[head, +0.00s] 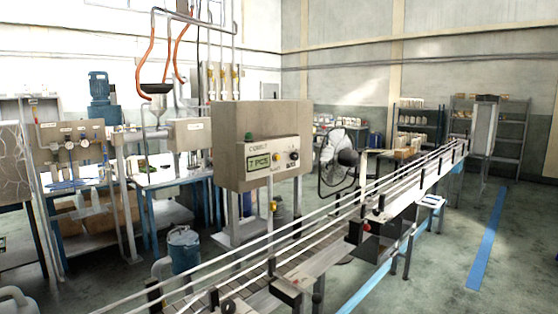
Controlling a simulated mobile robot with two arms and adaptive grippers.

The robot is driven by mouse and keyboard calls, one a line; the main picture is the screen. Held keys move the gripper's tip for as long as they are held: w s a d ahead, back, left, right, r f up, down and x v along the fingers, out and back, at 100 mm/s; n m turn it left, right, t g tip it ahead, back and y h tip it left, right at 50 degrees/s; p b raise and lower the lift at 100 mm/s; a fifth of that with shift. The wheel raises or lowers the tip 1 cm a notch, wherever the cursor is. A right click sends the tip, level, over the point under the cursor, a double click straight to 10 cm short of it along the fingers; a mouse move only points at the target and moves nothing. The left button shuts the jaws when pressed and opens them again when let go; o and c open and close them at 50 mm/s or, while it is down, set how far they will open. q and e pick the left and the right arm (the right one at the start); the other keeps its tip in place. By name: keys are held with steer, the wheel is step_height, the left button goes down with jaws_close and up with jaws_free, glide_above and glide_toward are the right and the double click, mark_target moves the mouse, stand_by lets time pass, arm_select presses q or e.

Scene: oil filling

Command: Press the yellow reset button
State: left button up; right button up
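A green dome (249,136) sits at the panel's upper left. A small yellow piece (273,206) shows below the box, beside the conveyor rails. I cannot tell whether it is the reset button. Neither of my grippers is in view.
A railed conveyor (330,225) runs from the near left to the far right. A fan (340,160) stands behind it. A blue-grey canister (184,249) stands on the floor at left, near a pipe-and-gauge bench (72,142). Open floor (450,270) lies at right.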

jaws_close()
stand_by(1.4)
